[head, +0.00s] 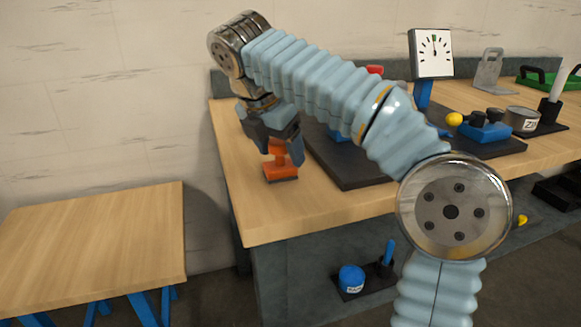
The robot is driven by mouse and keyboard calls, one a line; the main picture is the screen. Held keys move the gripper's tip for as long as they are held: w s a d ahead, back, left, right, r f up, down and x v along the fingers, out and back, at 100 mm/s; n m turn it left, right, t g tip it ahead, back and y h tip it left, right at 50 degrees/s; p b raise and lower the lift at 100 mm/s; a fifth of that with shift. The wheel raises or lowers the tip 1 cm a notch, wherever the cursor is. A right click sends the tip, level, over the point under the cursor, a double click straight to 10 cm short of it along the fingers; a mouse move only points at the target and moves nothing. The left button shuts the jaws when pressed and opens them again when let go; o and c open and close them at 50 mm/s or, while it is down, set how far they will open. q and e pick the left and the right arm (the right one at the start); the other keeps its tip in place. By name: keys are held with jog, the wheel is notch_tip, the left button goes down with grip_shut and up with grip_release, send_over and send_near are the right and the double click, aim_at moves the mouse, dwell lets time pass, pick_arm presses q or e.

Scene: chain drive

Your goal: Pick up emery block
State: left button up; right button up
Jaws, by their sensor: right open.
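The emery block (281,171), an orange-red piece with a knob-like grip and a dark underside, stands on the workbench near its left end. My right gripper (280,152) points down over it, open, with its fingers on either side of the upper grip. Whether the fingers touch the block cannot be told. The top of the grip is partly hidden by the gripper. My left gripper is not in view.
A dark board (350,176) lies just right of the block, partly behind my arm. A dial gauge (432,54), a blue fixture (484,131) and a tin (522,119) stand farther right. A lower wooden table (95,240) at left is bare.

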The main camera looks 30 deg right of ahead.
jog(key=c, duration=1.2)
jog(key=shift+r, duration=0.15)
